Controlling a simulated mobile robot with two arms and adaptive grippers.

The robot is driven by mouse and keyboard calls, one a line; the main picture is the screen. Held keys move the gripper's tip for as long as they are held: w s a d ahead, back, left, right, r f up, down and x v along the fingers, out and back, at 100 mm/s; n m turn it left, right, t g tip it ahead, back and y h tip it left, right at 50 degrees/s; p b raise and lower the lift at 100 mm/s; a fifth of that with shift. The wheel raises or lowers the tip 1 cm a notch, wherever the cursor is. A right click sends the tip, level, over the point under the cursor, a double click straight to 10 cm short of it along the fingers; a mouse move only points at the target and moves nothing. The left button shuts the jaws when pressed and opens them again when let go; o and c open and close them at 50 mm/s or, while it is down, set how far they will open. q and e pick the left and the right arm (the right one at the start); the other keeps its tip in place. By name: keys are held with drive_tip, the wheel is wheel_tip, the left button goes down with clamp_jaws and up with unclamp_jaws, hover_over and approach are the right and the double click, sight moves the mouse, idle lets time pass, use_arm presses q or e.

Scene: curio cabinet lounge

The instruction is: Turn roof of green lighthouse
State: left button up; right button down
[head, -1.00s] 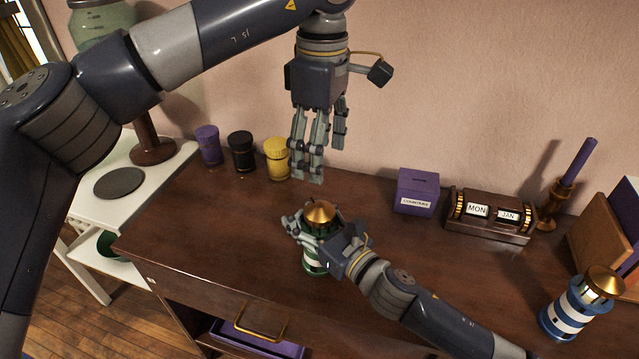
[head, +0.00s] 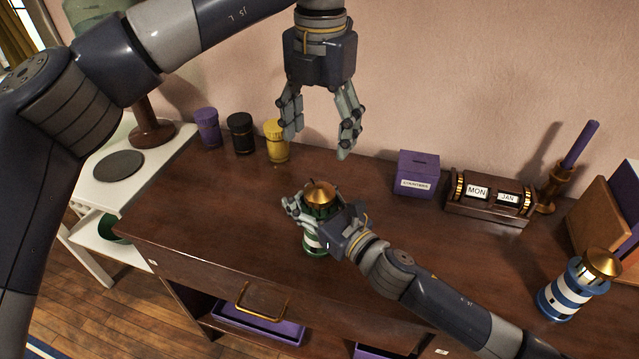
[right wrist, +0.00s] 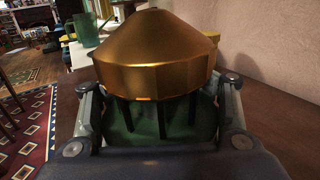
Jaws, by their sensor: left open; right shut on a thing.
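The green lighthouse (head: 313,243) stands upright on the brown cabinet top, with green and white bands and a gold cone roof (head: 319,190). My right gripper (head: 310,207) is shut on the green lighthouse, its fingers around the upper part just below the roof. In the right wrist view the gold roof (right wrist: 157,55) fills the middle, above the dark posts and green body (right wrist: 165,122), with a finger on each side. My left gripper (head: 318,143) is open and empty, pointing down above and behind the roof, apart from it.
A blue-and-white lighthouse (head: 566,291) stands at the right. A purple box (head: 416,174), a calendar block (head: 490,197) and a purple candle in its holder (head: 578,146) line the back. Purple (head: 207,128), black (head: 240,134) and yellow (head: 276,142) jars stand at the back left. The left front top is clear.

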sight(319, 186)
use_arm(q)
wheel_tip(319, 186, down, 12)
drive_tip(key=n, duration=0.6)
idle(0.4)
drive_tip(key=c, duration=1.1)
